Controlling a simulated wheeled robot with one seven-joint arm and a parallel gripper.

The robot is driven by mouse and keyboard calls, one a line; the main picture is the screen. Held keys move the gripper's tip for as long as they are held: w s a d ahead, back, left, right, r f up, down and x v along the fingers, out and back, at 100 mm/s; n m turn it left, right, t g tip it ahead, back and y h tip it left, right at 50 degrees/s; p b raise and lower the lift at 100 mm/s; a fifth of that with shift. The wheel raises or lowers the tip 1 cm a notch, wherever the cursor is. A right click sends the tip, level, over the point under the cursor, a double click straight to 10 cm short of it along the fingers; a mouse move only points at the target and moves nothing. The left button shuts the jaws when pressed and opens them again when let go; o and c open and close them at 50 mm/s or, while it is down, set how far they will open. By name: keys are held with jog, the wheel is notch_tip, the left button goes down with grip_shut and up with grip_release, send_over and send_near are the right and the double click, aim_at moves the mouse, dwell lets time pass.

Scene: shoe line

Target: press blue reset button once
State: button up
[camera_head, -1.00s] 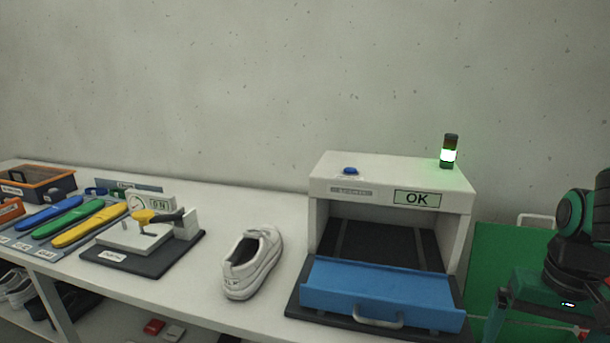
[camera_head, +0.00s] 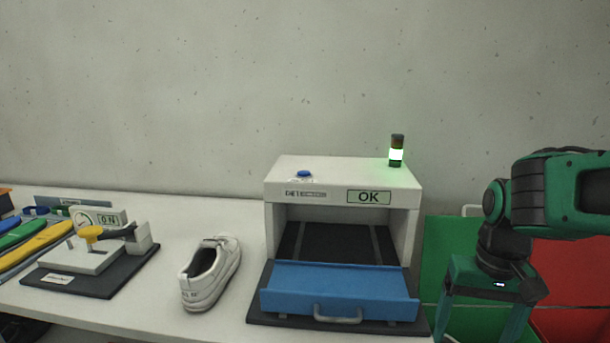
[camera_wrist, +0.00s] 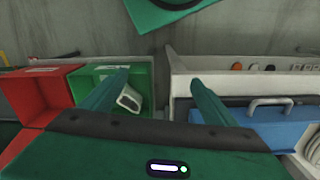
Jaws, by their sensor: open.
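The box's blue front flap (camera_head: 340,290) is down, with a grey handle. My gripper (camera_head: 485,325) is to the right of the box, low and pointing down, apart from the button. In the wrist view my gripper (camera_wrist: 150,88) is open with nothing between its fingers. The blue flap also shows in the wrist view (camera_wrist: 285,128); I cannot make out the button there.
A white shoe (camera_head: 211,273) stands on the white table (camera_head: 180,230), left of the box. A dark-based press with a yellow knob (camera_head: 90,234) is further left. A green bin (camera_head: 450,255) and a red bin (camera_head: 575,290) are at the right. Space above the box is clear.

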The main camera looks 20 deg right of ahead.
grip_shut()
dwell(1.4)
